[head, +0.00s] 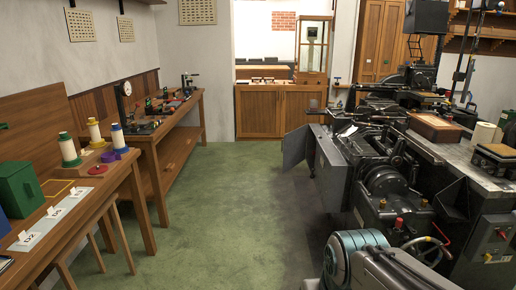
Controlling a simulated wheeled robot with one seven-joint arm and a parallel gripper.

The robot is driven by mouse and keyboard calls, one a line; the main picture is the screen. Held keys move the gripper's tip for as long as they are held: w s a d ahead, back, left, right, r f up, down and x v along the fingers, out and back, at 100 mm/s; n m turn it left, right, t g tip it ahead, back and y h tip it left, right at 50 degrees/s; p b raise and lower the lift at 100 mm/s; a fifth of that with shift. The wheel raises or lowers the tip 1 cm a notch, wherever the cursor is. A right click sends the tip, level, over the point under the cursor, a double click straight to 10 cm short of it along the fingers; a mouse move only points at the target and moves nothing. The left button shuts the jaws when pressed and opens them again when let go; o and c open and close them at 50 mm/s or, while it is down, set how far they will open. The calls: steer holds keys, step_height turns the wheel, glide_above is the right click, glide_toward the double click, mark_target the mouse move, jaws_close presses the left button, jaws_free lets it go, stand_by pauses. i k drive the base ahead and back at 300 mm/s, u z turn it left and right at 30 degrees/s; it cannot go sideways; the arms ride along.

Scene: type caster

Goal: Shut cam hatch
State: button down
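A grey metal panel (295,147), which looks like the cam hatch, stands open on the left side of the dark casting machine (330,165). It sticks out to the left over the floor, angled away from the machine's side. A dark gap shows between the panel and the machine body. The panel is small in the head view, and its hinge and any handle cannot be made out. My gripper is not in view.
Green floor (220,205) is clear between the machine and the wooden benches (130,180) on the left. A wooden cabinet (270,112) stands at the back. A machine part with a red knob (398,223) juts out at the right front.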

mark_target(369, 150)
steer(key=u, duration=0.05)
steer(key=i, duration=1.55)
steer(key=z, duration=0.35)
steer(key=i, duration=1.5)
steer(key=z, duration=0.65)
steer(key=i, duration=1.2)
steer(key=z, duration=0.3)
